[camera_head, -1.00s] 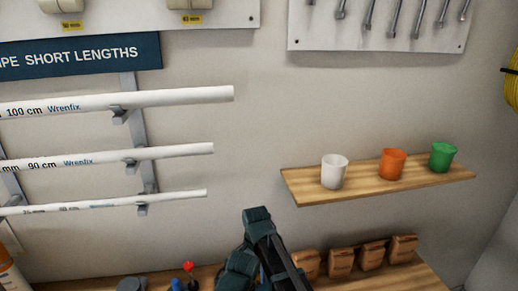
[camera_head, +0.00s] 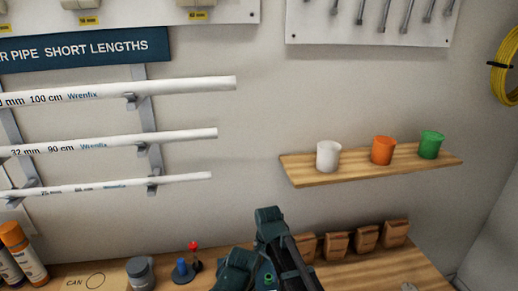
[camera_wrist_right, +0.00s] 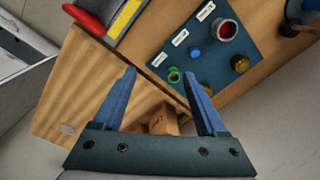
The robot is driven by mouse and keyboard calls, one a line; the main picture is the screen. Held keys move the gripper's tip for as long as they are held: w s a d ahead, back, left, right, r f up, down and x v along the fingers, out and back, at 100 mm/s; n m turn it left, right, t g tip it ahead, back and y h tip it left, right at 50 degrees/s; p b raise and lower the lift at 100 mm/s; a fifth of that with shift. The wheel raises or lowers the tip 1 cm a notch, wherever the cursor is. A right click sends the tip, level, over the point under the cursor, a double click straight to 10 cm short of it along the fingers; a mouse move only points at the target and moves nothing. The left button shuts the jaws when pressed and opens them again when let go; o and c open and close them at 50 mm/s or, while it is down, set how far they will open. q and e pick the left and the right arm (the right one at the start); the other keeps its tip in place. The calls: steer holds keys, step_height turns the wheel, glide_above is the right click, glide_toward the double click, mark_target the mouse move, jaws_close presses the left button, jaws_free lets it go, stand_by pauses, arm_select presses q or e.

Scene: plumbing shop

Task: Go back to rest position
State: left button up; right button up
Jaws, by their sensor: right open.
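My right gripper (camera_head: 262,246) shows at the bottom middle of the head view, dark teal, in front of the wooden bench. In the right wrist view my right gripper (camera_wrist_right: 159,74) has its two blue fingers spread wide, with nothing between the tips. My left gripper is not in view.
A wall shelf (camera_head: 300,180) holds white (camera_head: 328,156), orange (camera_head: 382,151) and green (camera_head: 431,145) cups. White pipes (camera_head: 110,142) lie on a wall rack at left. Brown boxes (camera_head: 337,245), orange-capped bottles (camera_head: 20,250) and a grey jar (camera_head: 140,272) stand on the bench.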

steer(key=s+d+n, duration=0.9)
steer(key=s+d, duration=0.1)
steer(key=d, duration=0.5)
steer(key=s+a+f+n+h+b, duration=0.1)
steer(key=s+a+f+n+b, duration=0.2)
steer(key=a, duration=0.8)
step_height(320, 180, down, 3)
steer(key=s+b, duration=0.2)
steer(key=shift+s+a+r+b, duration=0.2)
steer(key=shift+s+a+b, duration=0.05)
steer(key=shift+s+b, duration=0.1)
